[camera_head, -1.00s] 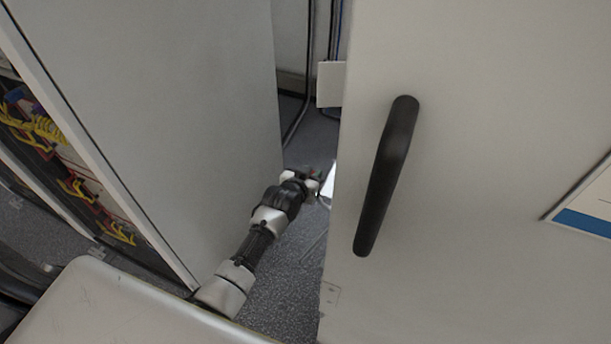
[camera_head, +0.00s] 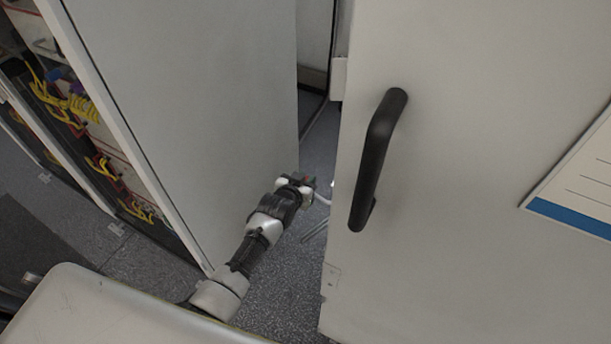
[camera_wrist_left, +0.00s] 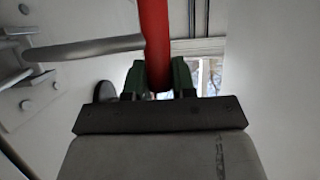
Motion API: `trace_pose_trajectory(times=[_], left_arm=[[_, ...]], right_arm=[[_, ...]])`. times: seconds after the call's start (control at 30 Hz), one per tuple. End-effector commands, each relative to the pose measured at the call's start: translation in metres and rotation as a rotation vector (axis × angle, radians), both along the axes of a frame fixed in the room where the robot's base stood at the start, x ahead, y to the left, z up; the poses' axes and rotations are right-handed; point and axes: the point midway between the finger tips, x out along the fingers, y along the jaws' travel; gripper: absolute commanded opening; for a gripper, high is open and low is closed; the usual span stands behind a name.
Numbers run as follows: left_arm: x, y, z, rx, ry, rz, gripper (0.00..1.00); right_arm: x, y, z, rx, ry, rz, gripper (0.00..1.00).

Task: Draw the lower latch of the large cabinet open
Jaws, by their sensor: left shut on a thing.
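The latch shows in the left wrist view as a red grip (camera_wrist_left: 154,30) with a grey metal rod (camera_wrist_left: 85,48) running left to a bolted metal bracket (camera_wrist_left: 25,75) on a pale surface. My left gripper (camera_wrist_left: 159,80) is shut on the red grip, its green fingers on both sides of it. In the head view my left gripper (camera_head: 303,185) is in the gap between a grey panel and a large pale door (camera_head: 450,230). There the latch is mostly hidden; a short bit of pale rod shows beside the fingers. My right gripper is out of view.
A black handle (camera_head: 376,160) stands out from the pale door, above and right of my left gripper. The grey panel (camera_head: 195,100) stands close to my left arm, with yellow cables (camera_head: 80,105) at its left. Floor shows in the narrow gap.

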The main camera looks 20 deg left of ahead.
Motion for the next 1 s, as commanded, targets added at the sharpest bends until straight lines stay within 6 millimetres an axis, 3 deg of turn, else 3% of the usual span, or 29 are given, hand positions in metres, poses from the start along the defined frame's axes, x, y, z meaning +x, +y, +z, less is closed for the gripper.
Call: trace_pose_trajectory(times=[0.6, 0.63, 0.77, 1.0], left_arm=[[-0.0027, 0.0006, 0.0008, 0.001, -0.003, 0.001, 0.0], [-0.0027, 0.0006, 0.0008, 0.001, -0.003, 0.001, 0.3], [-0.0028, 0.0005, 0.0007, 0.001, -0.002, 0.001, 0.5], [-0.0029, 0.0002, 0.0007, 0.0, -0.002, 0.0, 0.5]], right_arm=[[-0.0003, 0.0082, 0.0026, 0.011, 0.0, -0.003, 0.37], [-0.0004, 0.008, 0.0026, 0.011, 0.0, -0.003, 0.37], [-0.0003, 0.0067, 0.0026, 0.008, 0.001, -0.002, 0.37], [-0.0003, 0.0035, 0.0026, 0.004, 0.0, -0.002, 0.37]])
